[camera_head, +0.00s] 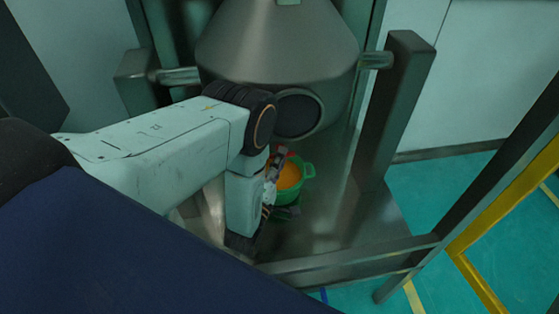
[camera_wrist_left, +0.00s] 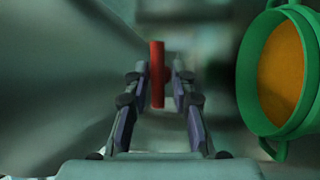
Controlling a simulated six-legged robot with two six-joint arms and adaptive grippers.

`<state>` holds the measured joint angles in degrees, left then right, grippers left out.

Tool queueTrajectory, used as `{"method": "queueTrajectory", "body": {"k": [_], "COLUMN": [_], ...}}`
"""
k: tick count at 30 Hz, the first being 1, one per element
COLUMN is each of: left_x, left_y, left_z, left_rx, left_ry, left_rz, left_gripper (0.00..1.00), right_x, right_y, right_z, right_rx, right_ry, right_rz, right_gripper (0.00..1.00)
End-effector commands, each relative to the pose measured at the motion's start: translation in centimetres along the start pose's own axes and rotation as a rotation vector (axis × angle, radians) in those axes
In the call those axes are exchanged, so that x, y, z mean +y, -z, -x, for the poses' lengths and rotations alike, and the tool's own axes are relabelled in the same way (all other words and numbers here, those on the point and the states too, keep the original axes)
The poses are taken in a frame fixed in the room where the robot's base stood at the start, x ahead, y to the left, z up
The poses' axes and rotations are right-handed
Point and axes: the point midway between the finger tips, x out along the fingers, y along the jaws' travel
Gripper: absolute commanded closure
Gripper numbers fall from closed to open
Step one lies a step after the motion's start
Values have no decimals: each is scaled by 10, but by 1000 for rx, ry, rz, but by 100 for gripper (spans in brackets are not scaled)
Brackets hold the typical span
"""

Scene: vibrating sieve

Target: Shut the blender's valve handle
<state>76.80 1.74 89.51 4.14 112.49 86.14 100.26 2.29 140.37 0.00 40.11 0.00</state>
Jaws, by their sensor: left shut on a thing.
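The blender is a grey metal vessel (camera_head: 278,45) with a cone-shaped body at the top of the head view. The red valve handle (camera_wrist_left: 157,88) stands upright in the left wrist view, between the fingertips of my left gripper (camera_wrist_left: 159,76). The left gripper is shut on the handle. In the head view, my left gripper (camera_head: 278,160) reaches below the vessel, and only a small red bit of the handle (camera_head: 291,153) shows beside it. The rest of the handle is hidden there by my arm and gripper. My right gripper is not in view.
A green bucket (camera_head: 308,172) with orange contents stands close beside the gripper; it also shows at the right of the left wrist view (camera_wrist_left: 248,75). Grey frame posts (camera_head: 393,105) and a front rail (camera_head: 350,262) surround the vessel. Open teal floor (camera_head: 430,200) lies to the right.

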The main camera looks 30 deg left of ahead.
Motion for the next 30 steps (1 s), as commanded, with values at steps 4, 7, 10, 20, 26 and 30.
{"method": "queueTrajectory", "body": {"k": [4,7,10,20,26,30], "left_x": [5,6,6,3,2,2], "left_y": [0,0,0,1,1,1], "left_z": [-4,-4,-4,-3,-2,-1], "left_rx": [3,3,3,3,2,2], "left_ry": [-20,-20,-21,-13,-8,-5], "left_rz": [2,2,1,1,0,-3], "left_gripper": [100,100,100,63,63,63], "right_x": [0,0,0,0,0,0], "right_y": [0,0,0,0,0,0], "right_z": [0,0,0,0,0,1], "right_rx": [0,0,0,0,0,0], "right_ry": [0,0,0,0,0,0], "right_rz": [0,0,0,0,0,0], "right_gripper": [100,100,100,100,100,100]}}
